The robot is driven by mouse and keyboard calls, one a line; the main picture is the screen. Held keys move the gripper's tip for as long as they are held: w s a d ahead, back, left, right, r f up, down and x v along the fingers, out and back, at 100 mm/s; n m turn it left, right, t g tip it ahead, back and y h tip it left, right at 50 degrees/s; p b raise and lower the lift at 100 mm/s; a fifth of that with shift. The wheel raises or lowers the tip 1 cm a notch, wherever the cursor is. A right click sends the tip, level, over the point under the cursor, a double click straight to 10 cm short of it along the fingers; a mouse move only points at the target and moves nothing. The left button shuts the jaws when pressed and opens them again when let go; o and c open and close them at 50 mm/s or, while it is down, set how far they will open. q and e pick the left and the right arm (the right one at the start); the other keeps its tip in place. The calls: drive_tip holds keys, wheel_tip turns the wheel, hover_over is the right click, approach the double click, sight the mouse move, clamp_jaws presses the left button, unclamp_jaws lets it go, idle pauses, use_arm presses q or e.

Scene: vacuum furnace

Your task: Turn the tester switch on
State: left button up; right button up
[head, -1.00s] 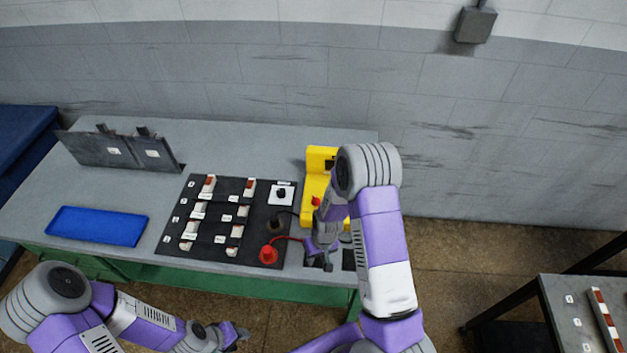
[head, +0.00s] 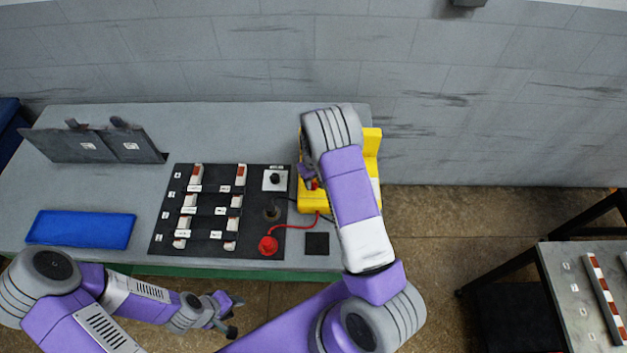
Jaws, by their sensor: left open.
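A yellow device (head: 371,150), which looks like the tester, stands at the right end of the bench, largely hidden behind my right arm. A small red part (head: 315,184), possibly its switch, shows beside my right gripper (head: 307,177). That gripper is at the device's left side, mostly hidden by my forearm; contact and jaw state cannot be made out. A white plate with a black knob (head: 275,180) sits on the black panel (head: 212,252), left of the device. My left gripper (head: 232,316) is open and empty, low in front of the bench.
The panel carries several red-and-white blocks (head: 190,204). A red plug (head: 268,245) has a red lead running to the device. A black square (head: 317,243) lies beside it. A blue tray (head: 80,230) and upright dark plate (head: 90,145) are at left. A second table (head: 575,300) stands right.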

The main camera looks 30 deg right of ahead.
drive_tip(key=shift+f, duration=0.2)
drive_tip(key=shift+c, duration=0.4)
clamp_jaws()
